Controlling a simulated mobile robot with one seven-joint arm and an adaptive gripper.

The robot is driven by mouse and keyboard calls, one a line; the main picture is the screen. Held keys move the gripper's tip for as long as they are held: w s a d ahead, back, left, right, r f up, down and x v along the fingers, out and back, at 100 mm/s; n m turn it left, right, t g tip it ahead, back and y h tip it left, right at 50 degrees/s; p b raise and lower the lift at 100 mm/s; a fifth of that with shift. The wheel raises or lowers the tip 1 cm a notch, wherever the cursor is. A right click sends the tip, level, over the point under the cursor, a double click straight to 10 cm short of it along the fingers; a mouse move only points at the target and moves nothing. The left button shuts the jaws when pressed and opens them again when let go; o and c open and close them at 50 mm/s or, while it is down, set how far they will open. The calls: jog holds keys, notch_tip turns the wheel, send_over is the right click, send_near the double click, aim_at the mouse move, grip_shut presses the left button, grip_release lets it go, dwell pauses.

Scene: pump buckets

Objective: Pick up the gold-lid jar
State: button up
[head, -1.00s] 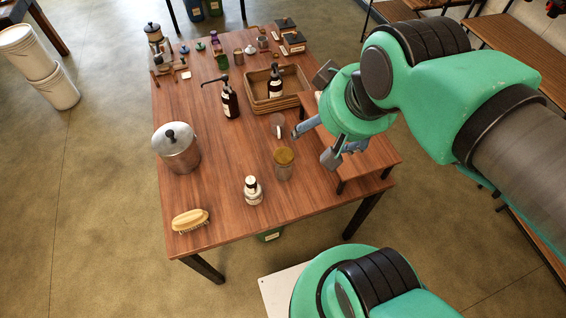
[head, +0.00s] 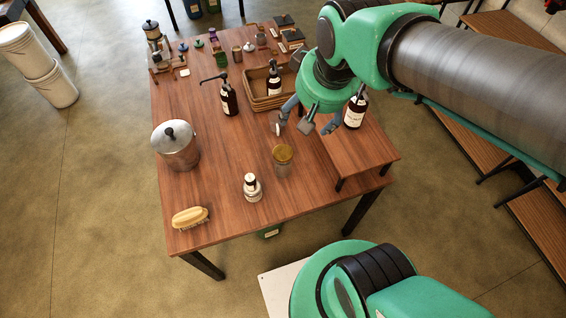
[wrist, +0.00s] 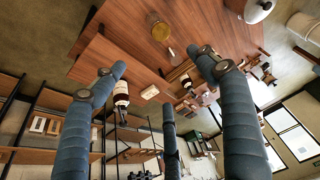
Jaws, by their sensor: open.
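The gold-lid jar (head: 282,160) is a clear jar with a gold-brown lid, standing upright near the front right of the wooden table. It also shows in the wrist view (wrist: 161,33), near the top centre. My gripper (head: 305,127) is open and empty, above the table and farther back than the jar. In the wrist view its fingers (wrist: 160,75) are spread wide, with the jar beyond them and apart from them.
A dark pump bottle (head: 355,110) stands on the raised wooden stand (head: 362,152) close to my gripper. A white bottle (head: 252,188) is left of the jar. A wicker tray (head: 262,104), another pump bottle (head: 228,97) and a metal pot (head: 176,146) stand farther off.

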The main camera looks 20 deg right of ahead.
jog(key=w+f+g, duration=0.1)
jog(key=w+f, duration=0.6)
jog(key=g+p, duration=0.1)
send_over(283, 159)
jog(key=d, duration=0.1)
jog(key=s+x, duration=0.1)
jog(key=x, duration=0.6)
jog(key=f, duration=0.5)
jog(key=w+f+g, duration=0.1)
jog(key=f, duration=0.4)
jog(key=w+f+g, duration=0.1)
jog(key=f, duration=0.5)
jog(key=shift+f+p, duration=0.15)
jog(key=shift+p, duration=0.25)
jog(key=shift+f, duration=0.15)
jog(key=shift+f+b, duration=0.6)
jog(key=shift+f, duration=3.7)
jog(key=shift+f, duration=0.1)
jog(key=shift+s+f+b, duration=0.1)
jog(key=shift+f+b, duration=0.45)
jog(key=shift+f, duration=2)
